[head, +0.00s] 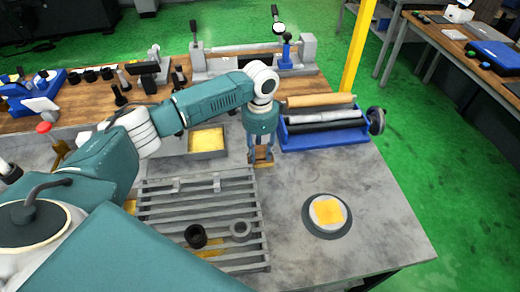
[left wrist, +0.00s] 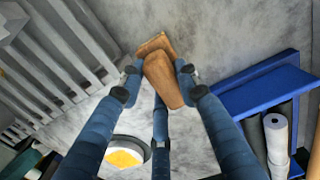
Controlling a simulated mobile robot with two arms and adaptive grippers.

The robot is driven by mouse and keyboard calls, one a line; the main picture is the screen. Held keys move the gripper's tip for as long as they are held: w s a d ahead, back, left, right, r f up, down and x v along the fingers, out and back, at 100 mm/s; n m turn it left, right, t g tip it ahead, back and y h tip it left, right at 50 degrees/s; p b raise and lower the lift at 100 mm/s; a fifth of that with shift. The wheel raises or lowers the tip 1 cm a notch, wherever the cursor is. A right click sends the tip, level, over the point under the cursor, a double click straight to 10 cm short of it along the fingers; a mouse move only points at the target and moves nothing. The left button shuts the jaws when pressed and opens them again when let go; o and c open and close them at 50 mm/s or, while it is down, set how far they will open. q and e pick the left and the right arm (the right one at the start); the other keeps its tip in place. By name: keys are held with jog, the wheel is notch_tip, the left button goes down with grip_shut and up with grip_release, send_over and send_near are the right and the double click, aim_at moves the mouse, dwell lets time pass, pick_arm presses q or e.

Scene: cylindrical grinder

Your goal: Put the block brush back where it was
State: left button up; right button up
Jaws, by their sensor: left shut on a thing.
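My left gripper (head: 262,155) reaches down over the grey tabletop, between the slatted rack and the blue tray. It is shut on the block brush (head: 264,164), a small brown wooden block mostly hidden by the fingers in the head view. In the left wrist view the brush (left wrist: 165,80) sits tilted between the blue fingertips (left wrist: 158,76). Its bristles are not clearly visible. I cannot tell whether the brush touches the tabletop. My right gripper is not in view.
The slatted rack (head: 200,208) with black and grey rings lies left of the brush. The blue tray (head: 325,138) with rolls stands right. A round dish (head: 344,220) with a yellow pad is at front right. A grey tray (head: 207,155) with yellow content is behind left.

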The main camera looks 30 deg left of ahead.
pick_arm(q)
jog(key=o, duration=1)
jog(key=shift+f, duration=0.1)
jog(key=shift+r, duration=0.6)
notch_tip(320, 180, up, 11)
jog(key=b, duration=0.3)
jog(key=shift+r+b, duration=0.1)
jog(key=shift+b, duration=0.2)
jog(key=shift+s, duration=0.1)
